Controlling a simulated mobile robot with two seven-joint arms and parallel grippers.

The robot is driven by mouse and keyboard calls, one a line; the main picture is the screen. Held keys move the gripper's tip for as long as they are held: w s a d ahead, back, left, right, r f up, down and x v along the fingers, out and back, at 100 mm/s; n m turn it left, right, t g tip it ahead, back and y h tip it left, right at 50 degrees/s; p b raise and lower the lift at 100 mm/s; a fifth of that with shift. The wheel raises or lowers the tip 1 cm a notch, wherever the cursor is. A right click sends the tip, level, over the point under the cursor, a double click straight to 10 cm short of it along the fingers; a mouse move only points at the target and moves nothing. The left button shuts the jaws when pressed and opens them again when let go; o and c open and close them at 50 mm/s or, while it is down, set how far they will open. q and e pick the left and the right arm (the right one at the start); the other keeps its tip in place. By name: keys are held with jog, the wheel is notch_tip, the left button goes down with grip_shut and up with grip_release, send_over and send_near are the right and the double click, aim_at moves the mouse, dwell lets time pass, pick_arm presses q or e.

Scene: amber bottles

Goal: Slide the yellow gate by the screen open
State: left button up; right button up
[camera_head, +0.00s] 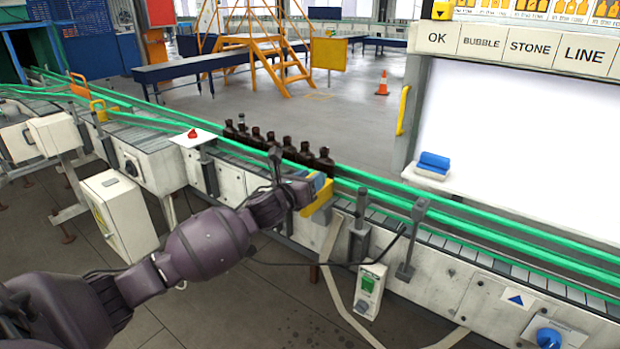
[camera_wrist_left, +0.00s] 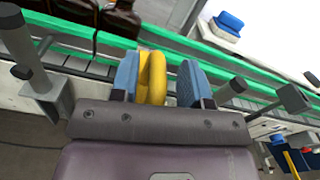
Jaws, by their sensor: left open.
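The yellow gate (camera_head: 318,199) is at the conveyor rail, near the screen (camera_head: 500,130), at the front end of the bottle row. Its rounded yellow part (camera_wrist_left: 154,76) stands between the blue fingers in the left wrist view. My left gripper (camera_head: 316,184) is open, with its fingers on either side of the gate. The left finger is close to the yellow part or touching it; a clear gap shows on the right side (camera_wrist_left: 160,68). The gripper hides part of the gate in the head view. My right gripper is not in view.
Several dark amber bottles (camera_head: 289,151) stand in a row on the conveyor behind the gate. Green rails (camera_head: 440,208) run along both sides. Posts (camera_head: 411,240) rise from the near side. A control box (camera_head: 370,290) hangs below. Another yellow gate (camera_head: 98,109) is at the left.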

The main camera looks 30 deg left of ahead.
pick_arm(q)
jog(key=shift+w+a, duration=0.1)
jog(key=shift+a, duration=0.05)
jog(key=s, duration=1)
jog(key=shift+s+a+b, duration=0.4)
jog(key=shift+b, duration=0.05)
jog(key=s+d+f+n+g+y, duration=0.1)
jog(key=s+d+f+n+g, duration=0.2)
jog(key=s+f+n, duration=0.8)
jog(key=s+d+f+n+g, duration=0.3)
jog(key=s+d+f+n, duration=0.5)
jog(key=n, duration=1.4)
jog(key=s+f, duration=0.4)
jog(key=f, duration=0.4)
jog(key=shift+s+f+n+y, duration=0.3)
jog(key=shift+f+n+y, duration=0.05)
jog(key=shift+n+y, duration=0.05)
